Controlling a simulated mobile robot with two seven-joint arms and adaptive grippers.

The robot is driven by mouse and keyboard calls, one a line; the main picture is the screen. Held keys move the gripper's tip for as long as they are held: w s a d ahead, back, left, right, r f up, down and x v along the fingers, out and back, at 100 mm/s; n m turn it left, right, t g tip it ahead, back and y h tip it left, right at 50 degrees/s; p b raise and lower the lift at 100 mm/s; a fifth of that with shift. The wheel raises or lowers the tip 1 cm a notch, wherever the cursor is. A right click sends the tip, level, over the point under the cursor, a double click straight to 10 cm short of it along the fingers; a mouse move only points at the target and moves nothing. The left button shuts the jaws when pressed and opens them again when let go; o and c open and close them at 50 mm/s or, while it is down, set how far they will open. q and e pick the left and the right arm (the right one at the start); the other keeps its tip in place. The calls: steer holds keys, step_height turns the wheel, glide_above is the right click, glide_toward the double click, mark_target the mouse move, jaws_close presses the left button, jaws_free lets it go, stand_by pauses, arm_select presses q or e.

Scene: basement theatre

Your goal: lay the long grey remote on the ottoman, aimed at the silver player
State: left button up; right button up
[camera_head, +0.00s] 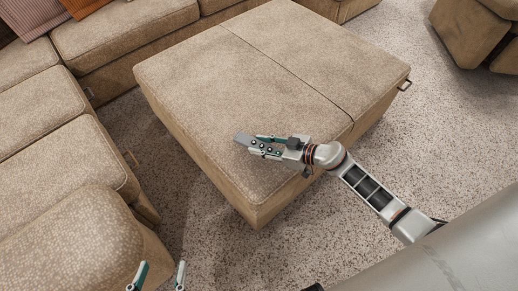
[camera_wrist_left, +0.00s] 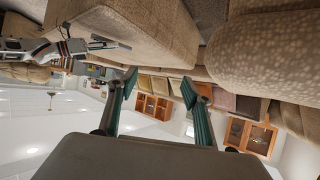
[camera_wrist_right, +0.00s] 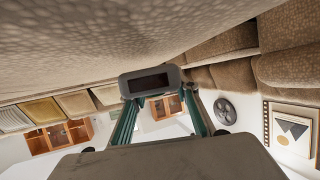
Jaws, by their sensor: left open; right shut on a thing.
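My right gripper (camera_head: 259,144) is shut on the grey remote (camera_head: 243,139), over the near part of the tan ottoman (camera_head: 215,75). In the right wrist view the remote (camera_wrist_right: 140,76) is seen end-on between the fingers, a grey block with a dark face. The gripper hides part of it, and I cannot tell whether it touches the ottoman top. My left gripper (camera_head: 158,277) is open and empty at the bottom edge, low beside the sofa; its spread fingers also show in the left wrist view (camera_wrist_left: 159,85). I cannot make out the silver player in any view.
A tan sectional sofa (camera_head: 60,160) runs along the left and back, with cushions (camera_head: 25,62) at the far left corner. A tan seat (camera_head: 480,30) stands at the upper right. Speckled carpet (camera_head: 420,120) is clear right of the ottoman. The ottoman top is otherwise bare.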

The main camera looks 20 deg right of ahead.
steer(key=f, duration=0.1)
steer(key=f+b, duration=0.1)
steer(key=f, duration=0.2)
steer(key=shift+s, duration=0.35)
steer(key=shift+w+r, duration=0.25)
steer(key=shift+r, duration=0.15)
arm_select(q)
steer(key=shift+w+d+r+n+t, duration=0.3)
steer(key=shift+w+d+r, duration=0.05)
steer(key=shift+d+r, duration=0.2)
arm_select(e)
steer(key=shift+f, duration=0.25)
steer(key=o, duration=1)
steer(key=shift+o, duration=0.9)
steer(key=shift+f, duration=0.2)
